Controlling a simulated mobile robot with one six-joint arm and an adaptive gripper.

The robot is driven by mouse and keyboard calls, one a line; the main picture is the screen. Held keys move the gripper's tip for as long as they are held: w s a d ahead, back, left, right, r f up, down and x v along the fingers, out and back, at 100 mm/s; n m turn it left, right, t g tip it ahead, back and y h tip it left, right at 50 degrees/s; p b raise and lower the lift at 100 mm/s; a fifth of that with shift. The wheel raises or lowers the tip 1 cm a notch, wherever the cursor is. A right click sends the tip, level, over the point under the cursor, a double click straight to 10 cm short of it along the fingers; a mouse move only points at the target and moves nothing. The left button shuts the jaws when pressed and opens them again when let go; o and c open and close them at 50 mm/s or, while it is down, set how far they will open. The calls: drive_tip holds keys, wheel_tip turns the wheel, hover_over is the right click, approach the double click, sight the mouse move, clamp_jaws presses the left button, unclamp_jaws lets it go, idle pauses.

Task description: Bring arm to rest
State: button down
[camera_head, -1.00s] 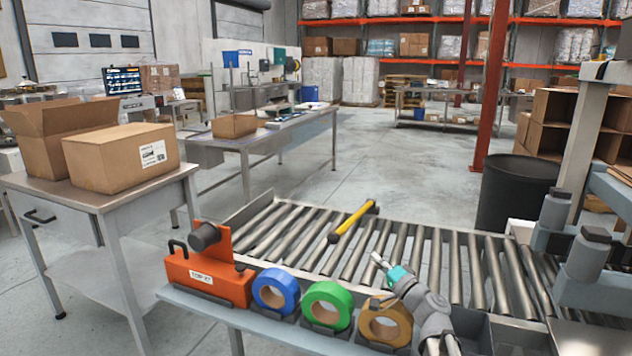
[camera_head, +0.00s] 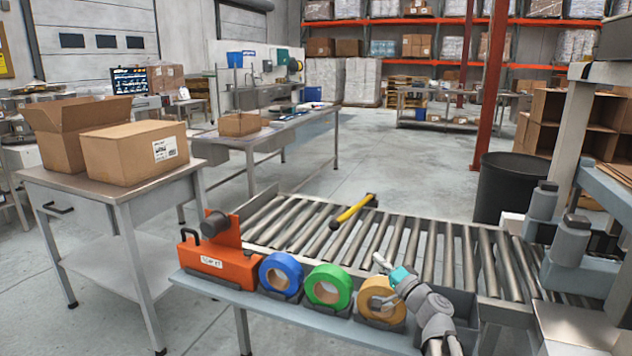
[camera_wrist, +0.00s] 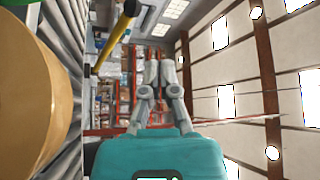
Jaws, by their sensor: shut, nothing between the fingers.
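My gripper (camera_head: 379,260) is shut and empty. In the head view it is held above the tan tape roll (camera_head: 375,303), near the front edge of the roller conveyor (camera_head: 458,255). My grey arm runs down from it to the bottom of the picture. In the wrist view my gripper's two grey fingers (camera_wrist: 158,62) are together in front of the teal body, with nothing between them. The tan roll (camera_wrist: 30,100) fills the left side there, apart from the fingers.
A yellow-handled tool (camera_head: 351,212) lies on the rollers. A blue roll (camera_head: 268,264), a green roll (camera_head: 341,280) and an orange tape dispenser (camera_head: 215,266) line the front ledge. A black bin (camera_head: 508,188) stands behind at right. Floor beyond the conveyor is clear.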

drive_tip(key=shift+s+a, duration=0.15)
drive_tip(key=shift+a, duration=0.1)
drive_tip(key=shift+a+f+n+g, duration=0.15)
drive_tip(key=shift+f+n+g, duration=0.15)
drive_tip(key=shift+n, duration=0.1)
drive_tip(key=s+a+f+n+g+h, duration=0.1)
drive_tip(key=s+a+f+n+g, duration=0.3)
drive_tip(key=f, duration=0.3)
drive_tip(key=s+a+f+n+g+h, duration=0.1)
drive_tip(key=s+a+f+n+g, duration=0.3)
drive_tip(key=f+g, duration=0.3)
drive_tip(key=s+d+f+m+g+h, duration=0.1)
drive_tip(key=s+d+f+g+h, duration=0.4)
drive_tip(key=s+d+f+h, duration=0.45)
wheel_tip(320, 180, up, 34)
drive_tip(key=s+p, duration=0.1)
drive_tip(key=p, duration=3.2)
drive_tip(key=shift+s+a, duration=0.15)
drive_tip(key=shift+a, duration=0.2)
